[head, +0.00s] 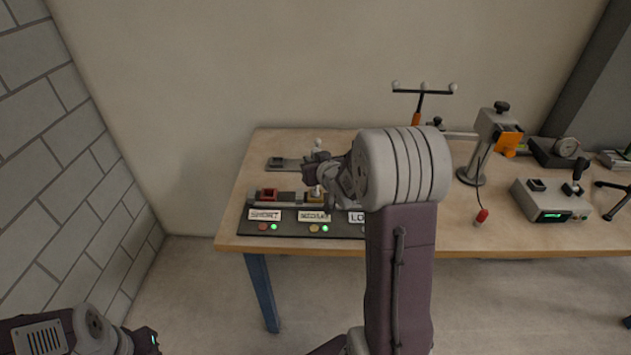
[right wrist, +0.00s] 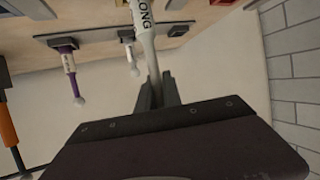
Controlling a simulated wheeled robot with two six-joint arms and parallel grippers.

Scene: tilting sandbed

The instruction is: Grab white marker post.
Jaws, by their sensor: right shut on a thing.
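The white marker post (right wrist: 148,38), lettered "LONG", runs down between the fingers of my right gripper (right wrist: 157,92) in the right wrist view. The fingers are closed around it. In the head view my right gripper (head: 314,176) is over the labelled rack, and my own wrist hides most of the post. Whether the post's far end is clear of the rack cannot be told. My left gripper (head: 146,341) is at the lower left of the head view, away from the table; its jaws are too small and dark to read.
The rack (head: 255,229) has SHORT, MEDIUM and LONG labels and small lights. A purple-and-white post (right wrist: 72,75) with a ball tip shows in the wrist view. A lamp-like stand (head: 472,177) and a grey meter box (head: 540,200) stand to the right on the wooden table (head: 470,240).

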